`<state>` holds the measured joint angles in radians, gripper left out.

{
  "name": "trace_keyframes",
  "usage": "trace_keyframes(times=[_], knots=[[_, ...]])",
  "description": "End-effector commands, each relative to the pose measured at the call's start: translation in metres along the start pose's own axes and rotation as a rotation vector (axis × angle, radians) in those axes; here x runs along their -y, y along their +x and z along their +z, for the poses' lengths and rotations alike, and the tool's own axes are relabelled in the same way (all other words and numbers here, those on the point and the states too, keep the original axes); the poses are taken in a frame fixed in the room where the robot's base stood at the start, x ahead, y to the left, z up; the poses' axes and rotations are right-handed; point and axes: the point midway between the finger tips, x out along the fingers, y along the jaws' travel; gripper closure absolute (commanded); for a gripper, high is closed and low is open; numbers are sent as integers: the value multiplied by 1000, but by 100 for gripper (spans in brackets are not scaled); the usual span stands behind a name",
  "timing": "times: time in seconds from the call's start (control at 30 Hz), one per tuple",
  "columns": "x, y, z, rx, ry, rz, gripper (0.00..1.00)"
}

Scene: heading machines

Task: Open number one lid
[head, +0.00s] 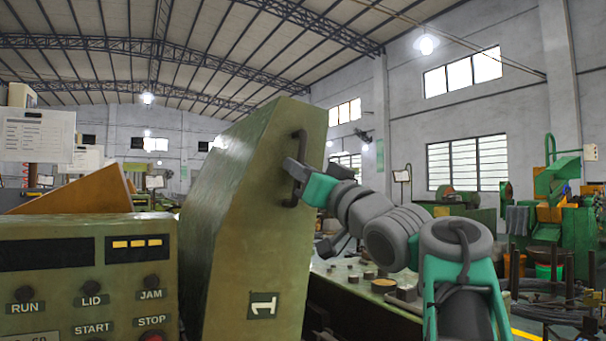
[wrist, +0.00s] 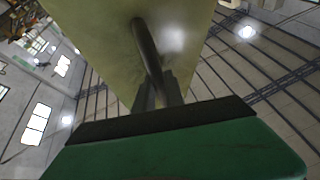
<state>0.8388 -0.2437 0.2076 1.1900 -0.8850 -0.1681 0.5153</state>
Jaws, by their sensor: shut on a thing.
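The number one lid (head: 235,215) is a large olive-green cover with a "1" label near its lower edge. My gripper (head: 294,170) is shut on the handle, reaching in from the right. In the wrist view the fingers (wrist: 158,92) close around the bar's lower part.
A green control panel (head: 85,275) with RUN, LID, JAM, START and STOP labels stands at the left front. A machine bed (head: 365,285) with several round parts lies right of the lid, below my arm. Green machines (head: 570,210) stand farther right.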

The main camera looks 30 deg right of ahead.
Motion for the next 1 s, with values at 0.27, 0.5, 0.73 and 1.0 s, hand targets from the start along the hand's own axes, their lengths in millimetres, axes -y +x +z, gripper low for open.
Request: trace_keyframes(times=[0.27, 0.5, 0.73, 1.0], knots=[[0, 0, 2, 4, 2, 0, 100], [0, 0, 2, 2, 2, 0, 67], [0, 0, 1, 2, 2, 0, 64], [-2, -34, 1, 1, -3, 7, 64]])
